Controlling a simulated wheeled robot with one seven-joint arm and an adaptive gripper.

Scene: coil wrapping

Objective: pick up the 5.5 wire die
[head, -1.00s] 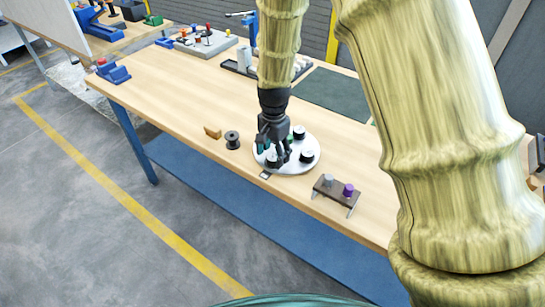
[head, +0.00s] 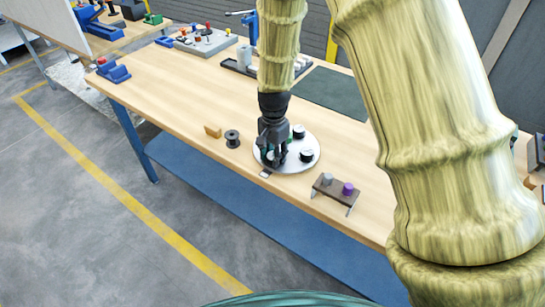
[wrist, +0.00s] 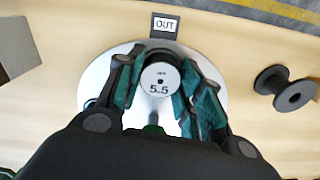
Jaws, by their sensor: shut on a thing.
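The 5.5 wire die (wrist: 160,80) is a dark round piece with a white top face marked "5.5", seen in the wrist view. My gripper (wrist: 160,92) has a finger on each side of it and is shut on it. In the head view my gripper (head: 275,158) points down over the left part of the round white plate (head: 290,169). The fingers hide the die in the head view. Other dark dies (head: 299,132) sit on the plate. I cannot tell whether the held die still touches the plate.
An "OUT" label (wrist: 164,25) lies beside the plate. A small brown stand (head: 333,189) with a grey and a purple knob is at right. Bare tabletop (head: 190,95) lies beyond the spool.

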